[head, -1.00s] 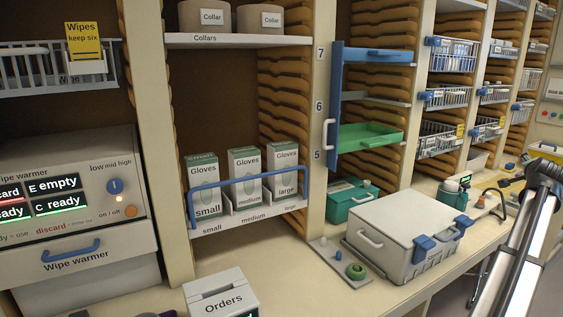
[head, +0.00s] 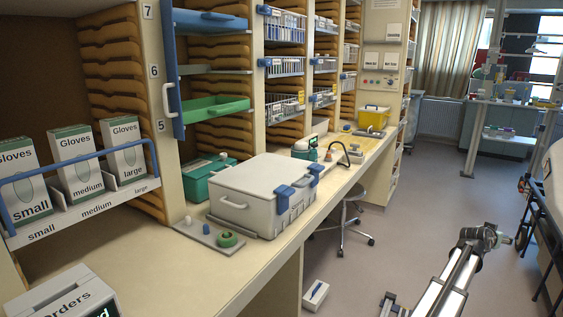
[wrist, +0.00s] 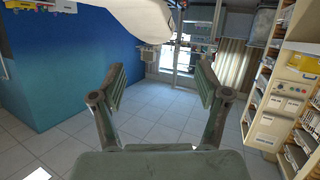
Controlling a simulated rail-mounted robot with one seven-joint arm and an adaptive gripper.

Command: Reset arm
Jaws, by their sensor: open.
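My gripper (wrist: 162,82) is open in the wrist view. Its two fingers stand wide apart with nothing between them, only tiled floor and the window side of the room beyond. In the head view my arm reaches in from the bottom right, over bare floor and clear of the counter (head: 225,282). The fingers are too small there to make out.
A grey lidded case (head: 262,190) stands on the counter. A wheeled stool (head: 352,222) is beside the counter, and a small white box (head: 315,295) lies on the floor. A stretcher edge (head: 541,215) is close on the right. The aisle floor (head: 420,235) between is clear.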

